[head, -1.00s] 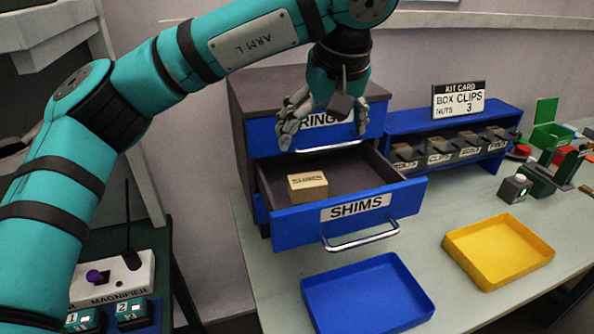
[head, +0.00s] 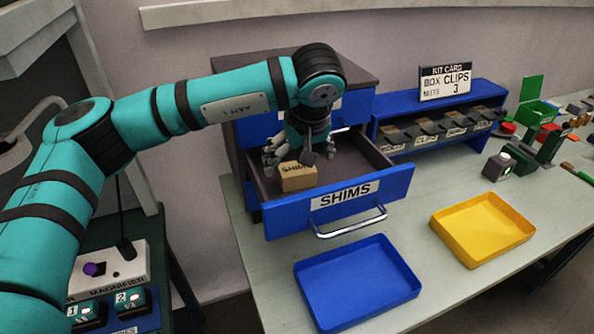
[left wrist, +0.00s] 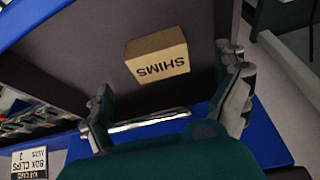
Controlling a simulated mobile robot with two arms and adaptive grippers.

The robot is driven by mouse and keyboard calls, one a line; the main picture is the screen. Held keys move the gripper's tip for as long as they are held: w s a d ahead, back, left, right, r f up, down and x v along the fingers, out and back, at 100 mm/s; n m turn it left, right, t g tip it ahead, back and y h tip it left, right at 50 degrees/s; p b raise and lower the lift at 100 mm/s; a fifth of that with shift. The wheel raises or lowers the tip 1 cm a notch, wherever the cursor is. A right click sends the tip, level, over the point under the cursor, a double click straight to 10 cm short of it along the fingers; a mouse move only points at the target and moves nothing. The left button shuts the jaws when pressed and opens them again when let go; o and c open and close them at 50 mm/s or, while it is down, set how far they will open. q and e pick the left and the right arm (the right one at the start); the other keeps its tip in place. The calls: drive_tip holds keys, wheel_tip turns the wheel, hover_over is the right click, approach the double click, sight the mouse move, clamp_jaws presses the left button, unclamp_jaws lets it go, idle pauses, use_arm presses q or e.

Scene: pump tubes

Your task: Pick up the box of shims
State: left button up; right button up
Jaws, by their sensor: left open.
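The box of shims (head: 299,178) is a small tan carton lying in the open blue drawer labelled SHIMS (head: 268,218). In the left wrist view the box (left wrist: 157,55) shows its SHIMS lettering upside down. My left gripper (head: 290,157) is over the drawer, just behind and above the box. In the left wrist view its fingers (left wrist: 170,98) are spread wide, with the box beyond the gap between them. Nothing is held. Whether a finger touches the box cannot be told. My right gripper is not in view.
A blue tray (head: 352,322) and a yellow tray (head: 478,262) lie on the bench in front of the drawer. A blue bin rack (head: 490,118) with a kit card (head: 445,82) stands to the right. The drawer walls surround the box.

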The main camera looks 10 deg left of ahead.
sight(297, 168)
use_arm(q)
drive_tip(key=p+x, duration=0.1)
drive_tip(key=x, duration=0.2)
drive_tip(key=shift+w+f+p, duration=0.2)
drive_tip(key=shift+f+p, duration=0.1)
drive_tip(key=shift+p, duration=0.05)
drive_tip(key=shift+w+a+f, duration=0.15)
drive_tip(key=shift+a+f, duration=0.05)
drive_tip(key=shift+f, duration=0.25)
drive_tip(key=shift+d, duration=0.1)
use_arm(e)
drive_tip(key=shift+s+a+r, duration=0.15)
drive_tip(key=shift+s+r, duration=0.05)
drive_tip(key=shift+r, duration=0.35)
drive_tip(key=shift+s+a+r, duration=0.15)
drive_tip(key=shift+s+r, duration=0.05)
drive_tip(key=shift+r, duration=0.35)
use_arm(q)
drive_tip(key=shift+c, duration=1.3)
drive_tip(key=c, duration=1)
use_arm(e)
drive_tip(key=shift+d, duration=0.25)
